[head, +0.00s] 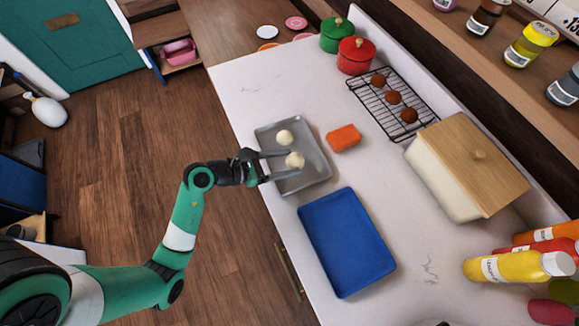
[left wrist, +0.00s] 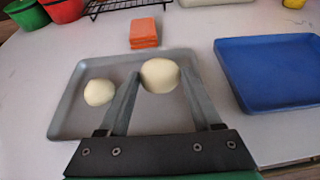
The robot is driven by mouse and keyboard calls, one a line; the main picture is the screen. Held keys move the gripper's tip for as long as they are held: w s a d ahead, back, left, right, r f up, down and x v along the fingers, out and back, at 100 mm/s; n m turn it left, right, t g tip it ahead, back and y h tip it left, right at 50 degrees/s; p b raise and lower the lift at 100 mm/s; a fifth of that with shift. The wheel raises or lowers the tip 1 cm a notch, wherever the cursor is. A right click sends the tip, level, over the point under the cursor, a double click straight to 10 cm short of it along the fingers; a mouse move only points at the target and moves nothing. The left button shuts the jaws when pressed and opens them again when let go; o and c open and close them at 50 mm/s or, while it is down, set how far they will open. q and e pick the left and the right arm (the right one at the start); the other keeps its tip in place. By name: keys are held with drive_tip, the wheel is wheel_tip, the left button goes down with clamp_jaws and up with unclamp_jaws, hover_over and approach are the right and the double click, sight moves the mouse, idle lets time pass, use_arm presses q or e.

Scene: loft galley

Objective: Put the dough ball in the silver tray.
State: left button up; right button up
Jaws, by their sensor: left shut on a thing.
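The silver tray (head: 318,167) lies on the white counter, and it also shows in the left wrist view (left wrist: 68,122). One pale dough ball (head: 285,137) sits in the tray and shows at the left in the left wrist view (left wrist: 99,92). My left gripper (head: 282,163) is over the tray, shut on a second dough ball (head: 295,160), which shows between the fingers in the left wrist view (left wrist: 160,76). I cannot tell whether this held ball touches the tray floor. My right gripper is not in view.
A blue tray (head: 346,240) lies close in front of the silver tray. An orange sponge-like block (head: 343,138) is beside it. A wire rack (head: 385,80) with brown balls, a wooden-lidded box (head: 447,190) and several bottles stand farther right.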

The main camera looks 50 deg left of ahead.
sight(290, 168)
use_arm(q)
drive_tip(key=shift+w+f, duration=0.2)
drive_tip(key=f, duration=0.1)
drive_tip(key=f+b, duration=0.2)
drive_tip(key=f, duration=0.1)
drive_tip(key=shift+w+d, duration=0.15)
drive_tip(key=shift+w, duration=0.15)
drive_tip(key=shift+r, duration=0.1)
drive_tip(key=o, duration=1.4)
drive_tip(key=shift+c, duration=0.2)
